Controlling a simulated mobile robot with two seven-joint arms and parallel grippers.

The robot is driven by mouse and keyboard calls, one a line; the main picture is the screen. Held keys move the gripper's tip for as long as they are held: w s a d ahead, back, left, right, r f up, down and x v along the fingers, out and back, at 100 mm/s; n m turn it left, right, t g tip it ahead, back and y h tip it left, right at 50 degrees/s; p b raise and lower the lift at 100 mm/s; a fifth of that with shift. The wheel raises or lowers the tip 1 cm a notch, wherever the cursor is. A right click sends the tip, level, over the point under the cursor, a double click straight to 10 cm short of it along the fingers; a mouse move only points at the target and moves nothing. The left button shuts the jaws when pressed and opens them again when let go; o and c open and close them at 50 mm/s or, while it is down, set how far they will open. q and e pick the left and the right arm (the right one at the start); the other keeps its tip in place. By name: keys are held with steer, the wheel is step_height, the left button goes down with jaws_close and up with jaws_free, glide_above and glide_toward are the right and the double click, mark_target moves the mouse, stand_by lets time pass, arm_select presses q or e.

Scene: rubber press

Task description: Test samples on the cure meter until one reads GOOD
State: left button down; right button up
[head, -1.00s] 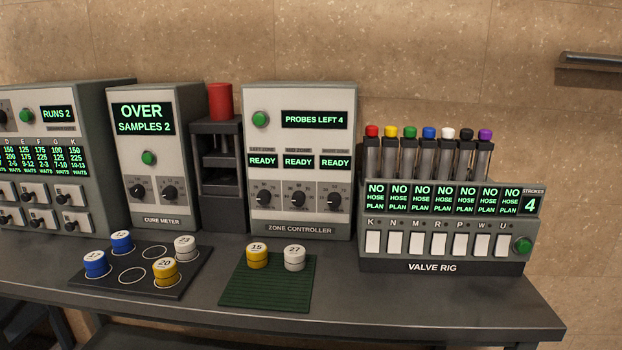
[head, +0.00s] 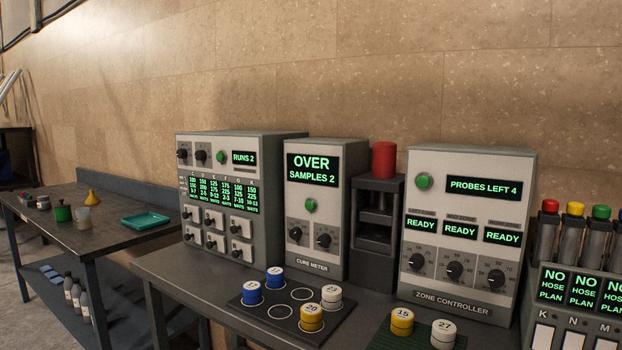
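The cure meter (head: 313,240) stands mid-bench; its screen reads OVER, SAMPLES 2. It has a green button (head: 310,205) and two dark knobs. A dark sample board (head: 262,318) with ringed spots lies in front of it. On it are two blue samples (head: 252,293) (head: 275,279), a white sample (head: 331,297) and a yellow sample numbered 20 (head: 311,318). A yellow sample numbered 15 (head: 402,323) and a white sample numbered 27 (head: 443,335) stand on a green ribbed mat (head: 380,345). Neither gripper shows.
A control box reading RUNS 2 (head: 222,140) stands left of the meter. A press with a red top (head: 384,160), the zone controller (head: 468,230) and the valve rig (head: 578,260) stand to the right. A side table at left holds a teal tray (head: 146,220) and small containers.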

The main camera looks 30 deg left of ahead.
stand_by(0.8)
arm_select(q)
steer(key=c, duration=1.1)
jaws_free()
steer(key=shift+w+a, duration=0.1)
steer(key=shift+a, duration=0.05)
